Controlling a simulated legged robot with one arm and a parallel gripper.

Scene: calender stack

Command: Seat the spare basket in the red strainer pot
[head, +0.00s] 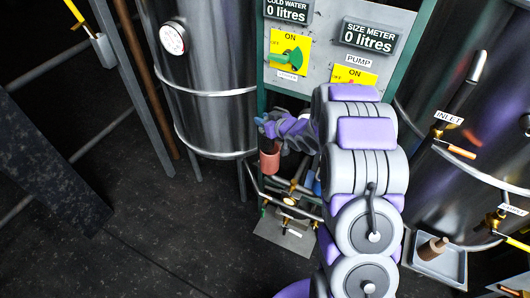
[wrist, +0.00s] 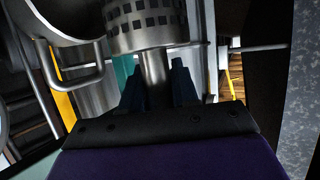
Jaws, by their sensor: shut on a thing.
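The spare basket (wrist: 146,28) is a grey metal cylinder with rows of square holes, at the top of the wrist view. My gripper (wrist: 156,70) is shut on its smooth metal stem (wrist: 154,82), with one dark finger on each side. The far end of the basket is cut off by the frame. In the head view my gripper (head: 268,126) is at the lower left of the control panel. The red strainer pot (head: 269,163), a small dull-red cylinder, shows just below it. The basket is not distinct there, and I cannot tell whether it touches the pot.
A tall steel tank (head: 205,80) stands left of the pot. The control panel (head: 330,55) is above, and pipes with valves (head: 290,190) run below. A second tank is at right, near a tray (head: 440,265) bearing a brown cylinder (head: 432,247). Dark floor at left is open.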

